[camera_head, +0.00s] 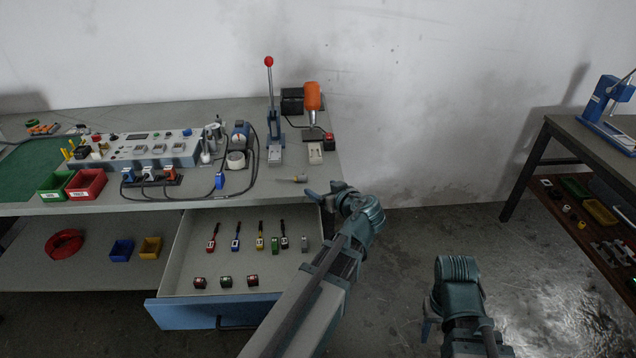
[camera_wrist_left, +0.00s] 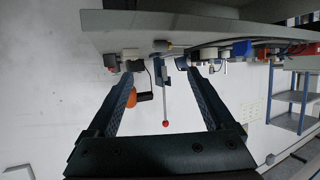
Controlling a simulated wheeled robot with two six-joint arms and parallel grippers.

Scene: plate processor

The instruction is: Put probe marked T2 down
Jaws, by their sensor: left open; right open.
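No T2 mark is legible, so I cannot tell which thing is the probe. Several slim handled tools (camera_head: 260,236), with red, blue, yellow, green and black parts, lie in the open drawer (camera_head: 185,285). My left gripper (camera_head: 322,193) is open and empty at the bench's front right corner, just right of the small piece. My right gripper (camera_head: 428,328) is open over the floor, its fingers partly hidden.
The bench (camera_head: 260,186) carries a control panel (camera_head: 135,148), a green bin (camera_head: 56,184), a red bin (camera_head: 87,184), a lever press (camera_head: 272,120) and an orange-handled device (camera_head: 313,98). A second table (camera_head: 570,128) stands at right. Floor between is clear.

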